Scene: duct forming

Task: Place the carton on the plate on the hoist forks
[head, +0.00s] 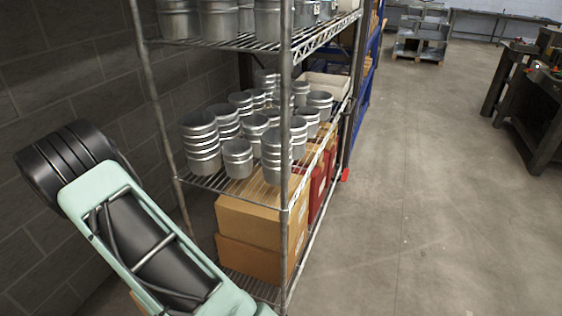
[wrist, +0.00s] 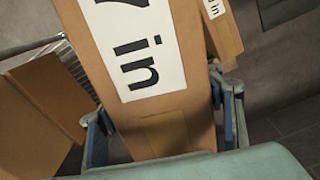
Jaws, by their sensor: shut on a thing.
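In the wrist view a brown carton (wrist: 190,75) with a white label reading "7 in" fills the middle. My gripper (wrist: 163,125) is shut on it, with one blue-padded finger on the left side and one on the right. The carton's far end runs out of the top of the view. In the head view my arm is at the lower left, and its gripper end is out of view. I see no plate and no hoist forks in either view.
A wire rack (head: 284,190) holds metal cans and lower cartons (head: 250,222) beside the block wall. In the wrist view a second labelled carton (wrist: 222,32) is behind the held one, and brown cardboard (wrist: 45,105) is at left. Open floor (head: 420,190) lies right of the rack.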

